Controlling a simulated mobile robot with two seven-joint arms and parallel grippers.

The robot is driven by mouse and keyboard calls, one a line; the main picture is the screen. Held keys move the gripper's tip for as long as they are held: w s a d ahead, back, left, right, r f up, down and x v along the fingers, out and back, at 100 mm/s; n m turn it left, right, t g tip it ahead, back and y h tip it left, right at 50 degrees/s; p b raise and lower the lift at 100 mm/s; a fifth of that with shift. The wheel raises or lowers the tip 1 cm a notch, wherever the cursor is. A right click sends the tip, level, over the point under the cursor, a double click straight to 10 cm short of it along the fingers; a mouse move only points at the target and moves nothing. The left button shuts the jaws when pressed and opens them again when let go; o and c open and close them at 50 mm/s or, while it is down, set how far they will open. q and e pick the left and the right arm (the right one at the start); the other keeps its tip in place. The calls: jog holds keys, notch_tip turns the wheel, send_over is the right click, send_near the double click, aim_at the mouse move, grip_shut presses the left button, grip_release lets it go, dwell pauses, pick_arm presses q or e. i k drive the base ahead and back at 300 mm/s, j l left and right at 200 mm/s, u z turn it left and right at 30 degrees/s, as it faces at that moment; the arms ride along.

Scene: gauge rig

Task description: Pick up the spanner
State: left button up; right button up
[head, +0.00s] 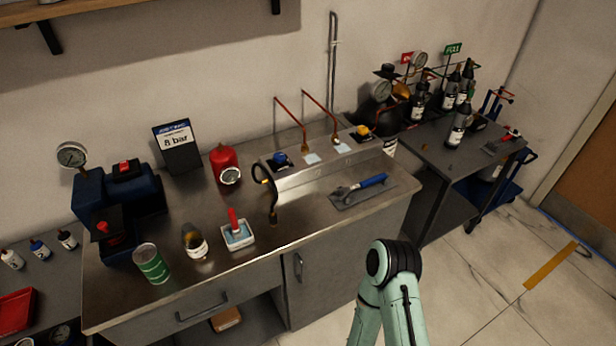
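The spanner (368,184) has a blue handle and a metal head. It lies on a thin grey mat (376,198) at the right end of the steel workbench (310,226), its handle pointing right and its head left. A pale green link of my arm with a black joint rises at the lower middle right, in front of the bench and apart from the spanner. Neither of my grippers is in view.
A fixture block (290,172) with copper pipes stands behind the spanner. A black hose (272,205), a white tray (238,236), a green can (151,264) and a red canister (225,163) stand to its left. A dark side table (447,158) with several bottles is at right.

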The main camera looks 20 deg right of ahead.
aim_at(345, 191)
jog(key=l+u, duration=0.2)
jog(key=u, duration=0.25)
jog(key=l+u, duration=0.25)
jog(key=u, duration=0.25)
jog(key=l+u, duration=0.2)
jog(key=u, duration=0.25)
jog(key=k+l+u, duration=0.15)
jog(key=u, duration=0.2)
jog(key=k+l+u, duration=0.45)
jog(key=u, duration=0.2)
jog(key=k+l+u, duration=0.25)
jog(key=k, duration=0.2)
jog(key=k+l+u, duration=0.25)
jog(key=k, duration=0.2)
